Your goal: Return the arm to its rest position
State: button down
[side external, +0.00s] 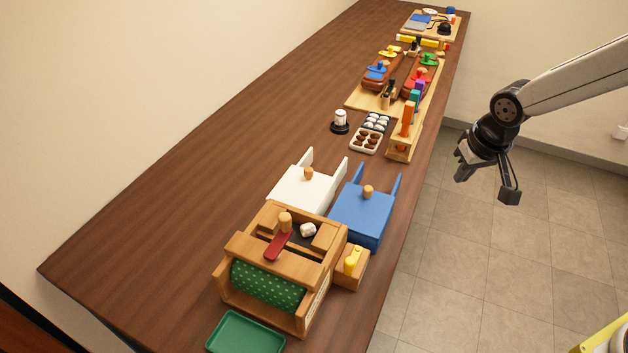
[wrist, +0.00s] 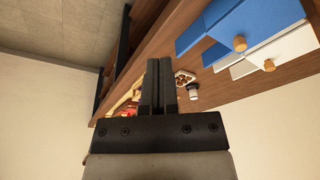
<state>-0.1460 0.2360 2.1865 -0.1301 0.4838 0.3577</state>
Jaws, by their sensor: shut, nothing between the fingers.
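My gripper (side external: 487,178) hangs in the air to the right of the long wooden table (side external: 180,190), over the tiled floor and clear of everything on the table. In the wrist view my gripper (wrist: 158,75) has its two dark fingers side by side, shut and empty. My light grey arm reaches in from the upper right of the side view.
On the table stand a wooden box with green dotted cloth (side external: 262,287), a green tray (side external: 245,335), white (side external: 298,190) and blue (side external: 361,215) handled pieces, and a peg rack (side external: 402,148). Free room surrounds my gripper; a yellow-edged object (side external: 606,337) is lower right.

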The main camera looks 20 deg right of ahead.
jog(key=s+d+f+n, duration=0.1)
jog(key=s+d, duration=0.3)
jog(key=s, duration=0.6)
jog(key=shift+s+d+f, duration=0.3)
jog(key=shift+s+f, duration=0.05)
jog(key=shift+s, duration=0.05)
